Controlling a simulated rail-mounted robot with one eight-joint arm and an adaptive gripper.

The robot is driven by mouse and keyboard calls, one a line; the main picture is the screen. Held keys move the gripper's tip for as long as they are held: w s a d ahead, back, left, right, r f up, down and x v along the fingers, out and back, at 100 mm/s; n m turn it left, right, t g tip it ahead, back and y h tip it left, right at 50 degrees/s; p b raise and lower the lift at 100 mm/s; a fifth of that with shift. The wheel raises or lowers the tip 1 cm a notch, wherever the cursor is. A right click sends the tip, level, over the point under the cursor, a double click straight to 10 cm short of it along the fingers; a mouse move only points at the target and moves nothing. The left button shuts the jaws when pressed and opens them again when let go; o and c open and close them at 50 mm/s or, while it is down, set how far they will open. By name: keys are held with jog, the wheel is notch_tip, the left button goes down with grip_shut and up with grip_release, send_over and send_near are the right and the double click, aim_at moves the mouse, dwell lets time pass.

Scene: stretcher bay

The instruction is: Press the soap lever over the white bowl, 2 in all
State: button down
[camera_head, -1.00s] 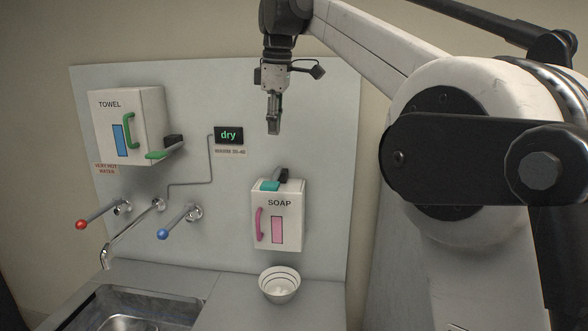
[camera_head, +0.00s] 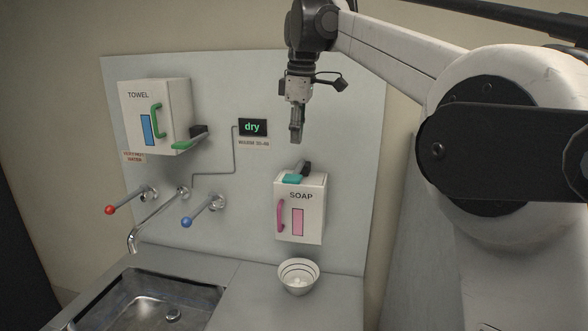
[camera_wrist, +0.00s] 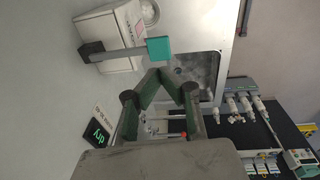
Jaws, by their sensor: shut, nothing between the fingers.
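The white soap dispenser (camera_head: 312,222) is fixed to the wall panel, with a pink handle and a pink window on its front. Its lever ends in a teal paddle (camera_head: 292,179) at the top; the paddle also shows in the wrist view (camera_wrist: 159,50). The white bowl (camera_head: 299,287) stands on the counter below the dispenser. A pale spot shows inside it; I cannot tell what it is. In the wrist view the bowl (camera_wrist: 149,13) is partly visible beyond the dispenser. My gripper (camera_head: 296,141) is shut and empty, pointing down above the lever, apart from it.
A towel box (camera_head: 165,115) with a green lever hangs at the left. A red-tipped tap handle (camera_head: 110,210), a blue-tipped one (camera_head: 187,222) and a spout (camera_head: 134,240) stick out over the sink (camera_head: 160,283). A display (camera_head: 253,127) reads "dry". Counter beside the bowl is clear.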

aim_at(294, 179)
jog(key=f, duration=0.3)
jog(key=f+p, duration=0.1)
jog(key=f, duration=0.2)
jog(key=w+f+p, duration=0.1)
jog(key=f, duration=0.2)
jog(key=shift+a+f, duration=0.25)
jog(key=shift+a, duration=0.05)
notch_tip(294, 179, down, 5)
jog(key=t+b, duration=0.3)
jog(key=b, duration=0.2)
jog(key=shift+s+f+h+b, duration=0.15)
jog(key=shift+h+b, duration=0.2)
jog(key=shift+h, duration=0.05)
jog(key=shift+r, duration=0.2)
jog(key=shift+r+p, duration=0.5)
jog(key=shift+r, duration=0.1)
